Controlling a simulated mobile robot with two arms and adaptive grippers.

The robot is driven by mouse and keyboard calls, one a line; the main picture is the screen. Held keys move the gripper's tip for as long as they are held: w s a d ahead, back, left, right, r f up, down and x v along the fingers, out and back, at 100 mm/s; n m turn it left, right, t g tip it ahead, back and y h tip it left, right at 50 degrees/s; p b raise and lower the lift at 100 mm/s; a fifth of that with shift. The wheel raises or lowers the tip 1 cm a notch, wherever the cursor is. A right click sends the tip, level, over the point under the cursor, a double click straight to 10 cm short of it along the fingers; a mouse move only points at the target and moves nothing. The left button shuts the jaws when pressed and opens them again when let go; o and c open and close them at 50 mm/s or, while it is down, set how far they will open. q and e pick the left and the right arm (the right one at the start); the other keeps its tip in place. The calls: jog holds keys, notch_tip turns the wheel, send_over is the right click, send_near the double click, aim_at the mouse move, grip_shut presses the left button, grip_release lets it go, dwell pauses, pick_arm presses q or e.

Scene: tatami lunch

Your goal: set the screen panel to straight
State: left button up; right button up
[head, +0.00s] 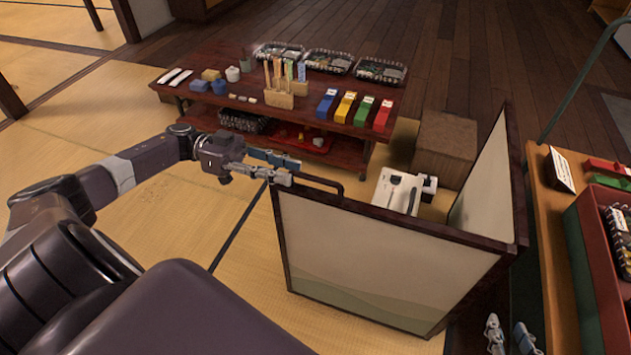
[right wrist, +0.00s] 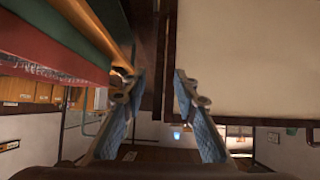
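The folding screen has two cream panels in dark wood frames. Its near panel (head: 375,255) and right panel (head: 485,190) meet at a sharp corner on the right, so the screen stands bent. A dark handle (head: 325,181) rises from the near panel's top edge at the left. My left gripper (head: 294,173) is at the left end of this handle; whether its fingers are closed on it is unclear. My right gripper (head: 510,335) is low, right of the corner. In the right wrist view its fingers (right wrist: 160,78) are apart, with a dark frame edge beyond the gap.
A low red table (head: 225,95) with blocks and trays stands behind. A brown box (head: 446,145) and a white machine (head: 396,190) stand behind the screen. A wooden counter (head: 555,235) with a red bin (head: 590,270) is close on the right. Tatami at left is clear.

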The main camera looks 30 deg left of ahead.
aim_at(335, 185)
pick_arm(q)
jog(key=x, duration=0.7)
jog(key=shift+d, duration=0.15)
grip_shut()
